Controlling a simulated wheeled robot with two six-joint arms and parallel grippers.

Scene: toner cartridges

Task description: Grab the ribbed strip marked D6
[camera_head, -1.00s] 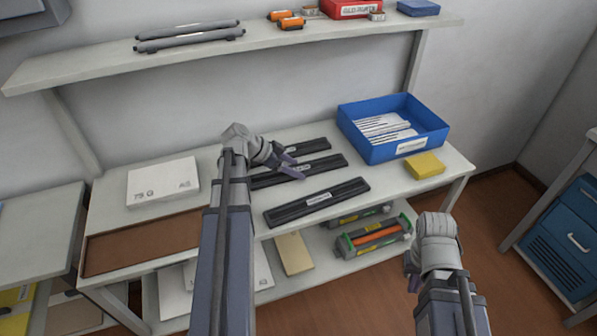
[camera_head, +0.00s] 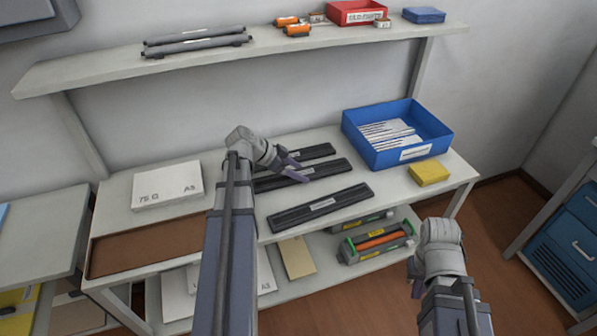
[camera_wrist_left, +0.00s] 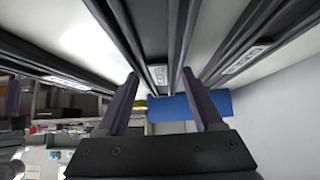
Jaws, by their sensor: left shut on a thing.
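Three long black ribbed strips with small white labels lie side by side on the table: a back strip (camera_head: 318,151), a middle strip (camera_head: 327,169) and a front strip (camera_head: 335,202). Their markings are too small to read, so I cannot tell which is D6. My left gripper (camera_head: 296,168) is at the middle strip, partly covering its left half. In the left wrist view, this strip's label (camera_wrist_left: 158,74) lies between the fingertips (camera_wrist_left: 160,82), and the gripper is shut on that strip. My right gripper (camera_head: 412,278) hangs in front of the table; its fingers are mostly hidden.
A blue bin (camera_head: 398,153) with white papers and a yellow block (camera_head: 428,173) stand at the right. A white box (camera_head: 167,186) and a brown tray (camera_head: 147,247) are at the left. A shelf (camera_head: 110,75) spans above. A cartridge unit (camera_head: 378,241) sits below.

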